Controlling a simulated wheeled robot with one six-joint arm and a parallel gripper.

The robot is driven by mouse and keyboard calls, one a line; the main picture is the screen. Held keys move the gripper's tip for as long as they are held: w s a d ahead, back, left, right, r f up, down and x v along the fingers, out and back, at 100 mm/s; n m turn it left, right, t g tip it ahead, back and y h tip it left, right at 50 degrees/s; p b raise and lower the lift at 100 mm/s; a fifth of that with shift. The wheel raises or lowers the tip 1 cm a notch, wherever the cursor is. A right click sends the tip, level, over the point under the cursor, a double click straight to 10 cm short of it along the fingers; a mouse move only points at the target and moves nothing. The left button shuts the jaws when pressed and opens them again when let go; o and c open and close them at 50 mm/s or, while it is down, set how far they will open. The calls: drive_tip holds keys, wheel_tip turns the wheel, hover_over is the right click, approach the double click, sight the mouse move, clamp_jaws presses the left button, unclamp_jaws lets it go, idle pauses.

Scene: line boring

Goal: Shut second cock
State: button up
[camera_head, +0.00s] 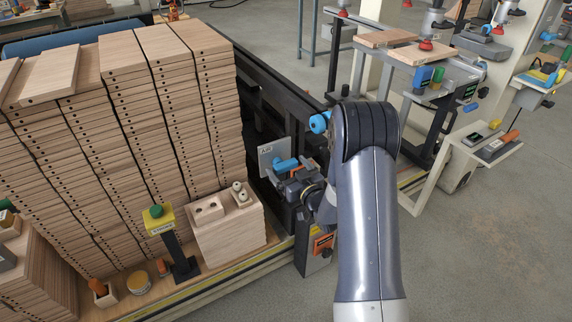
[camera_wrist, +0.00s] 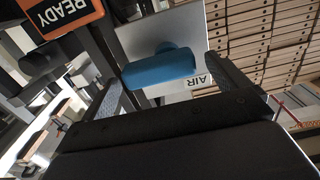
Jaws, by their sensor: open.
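A blue cock handle (camera_wrist: 158,68) sits on a pale plate (camera_wrist: 198,28) marked "AIR" in the wrist view. My gripper (camera_wrist: 166,82) is open, with one finger on either side of the handle and visible gaps to it. In the head view the same blue handle (camera_head: 286,164) shows in front of the plate (camera_head: 268,153), and my gripper (camera_head: 291,177) is right beside it. Another blue handle or knob (camera_head: 319,123) shows higher up, next to my arm. I cannot tell which of the two is the second cock.
An orange "READY" sign (camera_wrist: 62,14) hangs on a dark post near my gripper. Tall stacks of wooden boards (camera_head: 160,110) stand at left. A yellow post with a green button (camera_head: 158,213) and a wooden block (camera_head: 226,228) stand in front. Open floor (camera_head: 478,240) lies at right.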

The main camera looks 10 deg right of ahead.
drive_tip(key=shift+x, duration=0.9)
drive_tip(key=shift+c, duration=0.3)
drive_tip(key=c, duration=0.9)
